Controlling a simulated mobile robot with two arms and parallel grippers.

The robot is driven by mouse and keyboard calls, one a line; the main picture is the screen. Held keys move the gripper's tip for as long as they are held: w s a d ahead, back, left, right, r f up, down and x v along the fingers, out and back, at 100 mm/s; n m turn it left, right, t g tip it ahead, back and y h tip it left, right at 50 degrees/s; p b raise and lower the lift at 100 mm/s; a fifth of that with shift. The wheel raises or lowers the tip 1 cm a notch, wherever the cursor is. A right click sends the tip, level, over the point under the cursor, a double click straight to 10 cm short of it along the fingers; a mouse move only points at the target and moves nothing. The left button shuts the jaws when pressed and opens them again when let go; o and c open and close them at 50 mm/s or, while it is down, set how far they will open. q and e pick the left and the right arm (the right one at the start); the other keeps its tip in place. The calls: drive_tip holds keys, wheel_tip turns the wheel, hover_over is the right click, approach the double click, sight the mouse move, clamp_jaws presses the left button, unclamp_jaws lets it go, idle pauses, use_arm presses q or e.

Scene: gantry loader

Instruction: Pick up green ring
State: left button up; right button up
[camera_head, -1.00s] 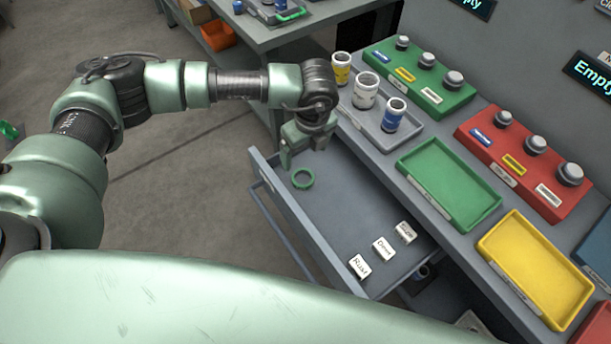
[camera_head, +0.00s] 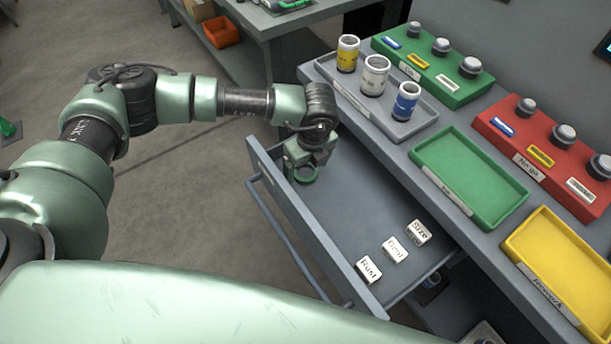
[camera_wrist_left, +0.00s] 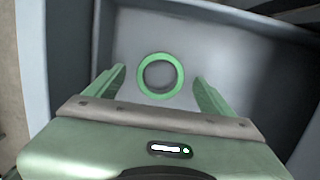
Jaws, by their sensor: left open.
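The green ring (camera_head: 304,174) lies in the open grey drawer (camera_head: 340,215), near its far left corner. In the left wrist view the ring (camera_wrist_left: 160,76) lies flat on the drawer floor, whole and unobstructed. My left gripper (camera_head: 304,168) is above it in the head view and partly hides it. In the left wrist view the open fingers of my left gripper (camera_wrist_left: 158,82) stand on either side of the ring, apart from it. Nothing is held. My right gripper is in neither view.
Several white labelled blocks, such as one reading Rust (camera_head: 369,270), lie at the drawer's near end. The drawer's front wall (camera_head: 305,235) rises left of the ring. On the bench are a green tray (camera_head: 468,178), a yellow tray (camera_head: 560,268) and a grey tray with cups (camera_head: 345,92).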

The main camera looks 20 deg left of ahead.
use_arm(q)
drive_tip(key=shift+w+f, duration=0.1)
drive_tip(key=shift+f, duration=0.35)
drive_tip(key=shift+r, duration=0.1)
drive_tip(key=c, duration=1.7)
drive_tip(key=shift+r, duration=0.15)
drive_tip(key=shift+r+p, duration=5.75)
drive_tip(key=shift+r, duration=4.15)
drive_tip(key=shift+r, duration=0.15)
